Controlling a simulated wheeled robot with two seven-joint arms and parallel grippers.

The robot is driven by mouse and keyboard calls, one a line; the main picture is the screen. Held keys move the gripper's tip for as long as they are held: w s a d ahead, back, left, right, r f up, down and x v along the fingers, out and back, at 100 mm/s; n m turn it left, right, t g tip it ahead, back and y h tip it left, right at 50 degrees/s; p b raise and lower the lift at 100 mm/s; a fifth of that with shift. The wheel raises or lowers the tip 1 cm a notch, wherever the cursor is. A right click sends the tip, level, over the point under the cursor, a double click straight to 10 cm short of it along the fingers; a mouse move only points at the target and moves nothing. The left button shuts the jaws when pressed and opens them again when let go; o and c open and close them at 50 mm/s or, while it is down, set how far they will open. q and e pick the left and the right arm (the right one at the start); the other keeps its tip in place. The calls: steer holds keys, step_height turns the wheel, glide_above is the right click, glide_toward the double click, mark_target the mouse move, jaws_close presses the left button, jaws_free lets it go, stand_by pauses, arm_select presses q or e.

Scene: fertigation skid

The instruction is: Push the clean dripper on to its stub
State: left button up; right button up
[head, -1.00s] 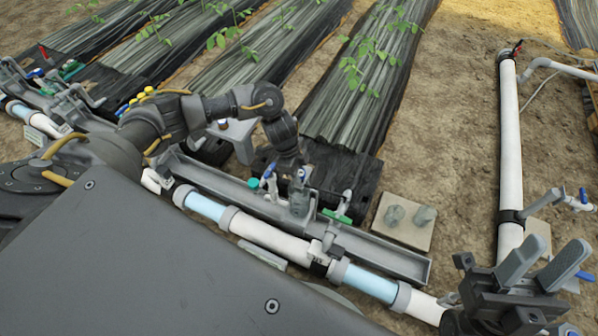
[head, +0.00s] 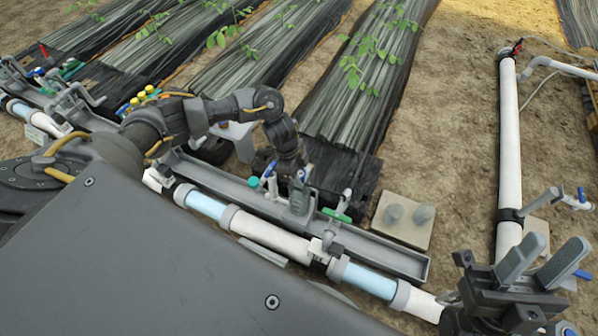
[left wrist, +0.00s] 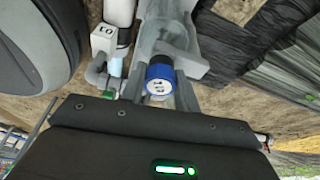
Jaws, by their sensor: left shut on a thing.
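My left gripper (head: 299,198) is low over the grey trough in the head view, pointing down. It is shut on a small piece that I take to be the dripper; a round blue part with a white marked face (left wrist: 159,79) shows close to the grey fingers in the left wrist view. Its lower end and the stub are hidden, so I cannot tell whether they touch. My right gripper (head: 543,262) is at the lower right, its two grey fingers apart, with nothing seen between them.
The grey trough (head: 400,262) runs beside a white and light-blue pipe (head: 270,238). A green valve (head: 336,215) and a teal cap (head: 253,182) flank the left gripper. A pale tile (head: 404,237) with two grey cylinders lies to the right. A tall white pipe (head: 510,140) stands beyond.

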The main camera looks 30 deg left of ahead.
stand_by(0.4)
arm_select(q)
steer(key=o, duration=0.5)
steer(key=shift+f, duration=0.1)
steer(key=o, duration=0.5)
